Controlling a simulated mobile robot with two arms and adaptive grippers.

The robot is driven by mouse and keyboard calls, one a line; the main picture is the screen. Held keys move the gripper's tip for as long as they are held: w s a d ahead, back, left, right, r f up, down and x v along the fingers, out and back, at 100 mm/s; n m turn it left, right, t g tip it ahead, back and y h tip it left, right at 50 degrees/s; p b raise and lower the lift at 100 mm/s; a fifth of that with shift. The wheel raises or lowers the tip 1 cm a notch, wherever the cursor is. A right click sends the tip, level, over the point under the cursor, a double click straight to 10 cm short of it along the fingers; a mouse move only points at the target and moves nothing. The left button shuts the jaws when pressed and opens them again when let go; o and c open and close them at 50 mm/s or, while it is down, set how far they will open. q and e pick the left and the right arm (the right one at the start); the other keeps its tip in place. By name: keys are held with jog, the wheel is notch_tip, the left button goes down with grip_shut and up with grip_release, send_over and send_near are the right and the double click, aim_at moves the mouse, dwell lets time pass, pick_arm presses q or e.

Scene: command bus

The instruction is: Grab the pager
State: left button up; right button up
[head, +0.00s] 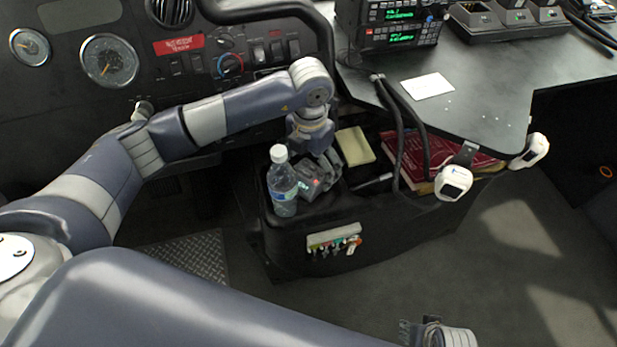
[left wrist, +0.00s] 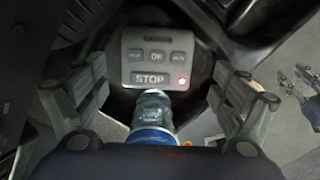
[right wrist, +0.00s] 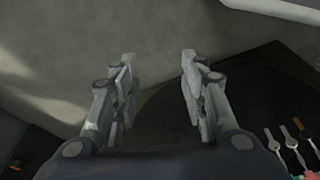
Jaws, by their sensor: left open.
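The pager is a grey box with several buttons, a STOP key and a red-lit spot, face up in the left wrist view (left wrist: 158,58). In the head view, my left gripper (head: 323,170) reaches down into the black console bin and partly hides the pager. The left wrist view shows its two fingers (left wrist: 160,75) apart, one at each side of the pager. I cannot tell whether they touch it. My right gripper (right wrist: 158,62) is open and empty; its tip (head: 428,329) shows at the bottom of the head view.
A water bottle (head: 283,185) stands close beside the left gripper. The black bin (head: 290,235) also holds a yellow pad (head: 355,146) and red books (head: 450,158). Black cables (head: 399,130) hang nearby. White watch-like devices (head: 453,183) hang at the table edge (head: 480,135).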

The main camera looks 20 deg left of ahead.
aim_at(309, 172)
pick_arm(q)
jog(key=f, duration=0.4)
jog(key=shift+w+a+f+b, duration=0.15)
jog(key=shift+a+f+b, duration=0.05)
jog(key=shift+f+b, duration=0.1)
pick_arm(e)
jog(key=shift+w+r, duration=0.2)
jog(key=shift+r, duration=1)
pick_arm(q)
jog(key=shift+c, duration=0.2)
jog(key=c, duration=1.4)
jog(key=shift+o, duration=0.4)
jog(key=shift+r, duration=0.15)
